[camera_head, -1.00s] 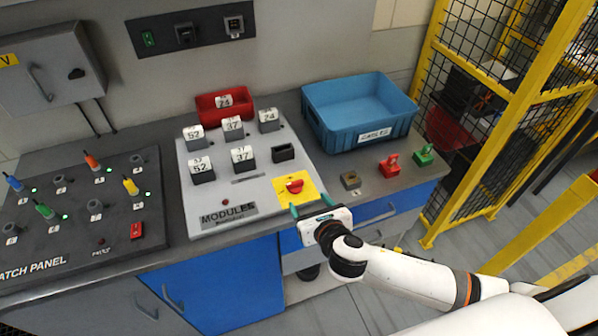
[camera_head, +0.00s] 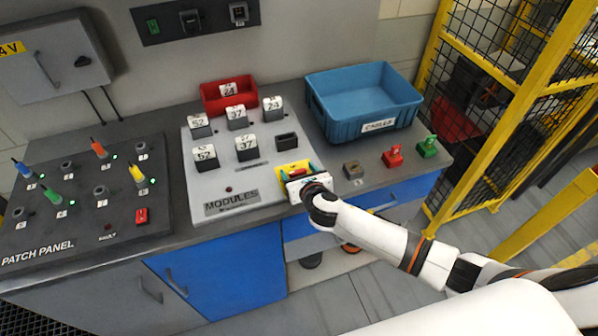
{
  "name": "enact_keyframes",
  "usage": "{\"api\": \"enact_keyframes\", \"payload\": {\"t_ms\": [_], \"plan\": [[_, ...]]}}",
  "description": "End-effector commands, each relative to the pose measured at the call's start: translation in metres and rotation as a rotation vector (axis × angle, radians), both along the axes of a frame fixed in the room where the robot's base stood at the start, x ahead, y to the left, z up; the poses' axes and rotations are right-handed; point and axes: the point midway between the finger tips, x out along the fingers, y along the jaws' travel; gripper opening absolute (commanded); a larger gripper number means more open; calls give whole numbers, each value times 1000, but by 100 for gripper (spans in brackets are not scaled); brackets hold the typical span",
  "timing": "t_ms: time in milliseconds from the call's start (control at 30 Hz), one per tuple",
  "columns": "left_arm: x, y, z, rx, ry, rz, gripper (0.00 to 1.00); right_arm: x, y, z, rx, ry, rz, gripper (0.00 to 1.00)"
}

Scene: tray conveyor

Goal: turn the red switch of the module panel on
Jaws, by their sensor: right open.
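The module panel (camera_head: 231,182) is a light grey sloped board marked MODULES, with several numbered modules plugged into it. The red switch (camera_head: 295,174) sits on a yellow plate (camera_head: 284,168) at the panel's lower right corner. The gripper body hides most of the switch and the plate's lower part. I cannot tell whether the fingers touch the switch. My left gripper is not in view.
A patch panel (camera_head: 78,225) with coloured plugs lies to the left. A red bin (camera_head: 229,94) and a blue CABLES crate (camera_head: 362,103) stand behind. Red (camera_head: 392,157) and green (camera_head: 428,147) padlock-like blocks sit at right. A yellow fence (camera_head: 440,90) bounds the right side.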

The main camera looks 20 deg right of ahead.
Motion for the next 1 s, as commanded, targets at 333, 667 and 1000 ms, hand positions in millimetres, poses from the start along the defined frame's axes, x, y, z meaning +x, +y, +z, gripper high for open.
{"api": "enact_keyframes", "payload": {"t_ms": [333, 667, 1000], "plan": [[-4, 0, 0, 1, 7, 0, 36, 0, 0, 0, 0, 0, 0, 28], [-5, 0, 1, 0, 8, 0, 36, 0, 1, 0, 0, 0, -36, 23], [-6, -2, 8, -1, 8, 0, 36, 0, 4, 1, 3, 2, -254, 23]]}}
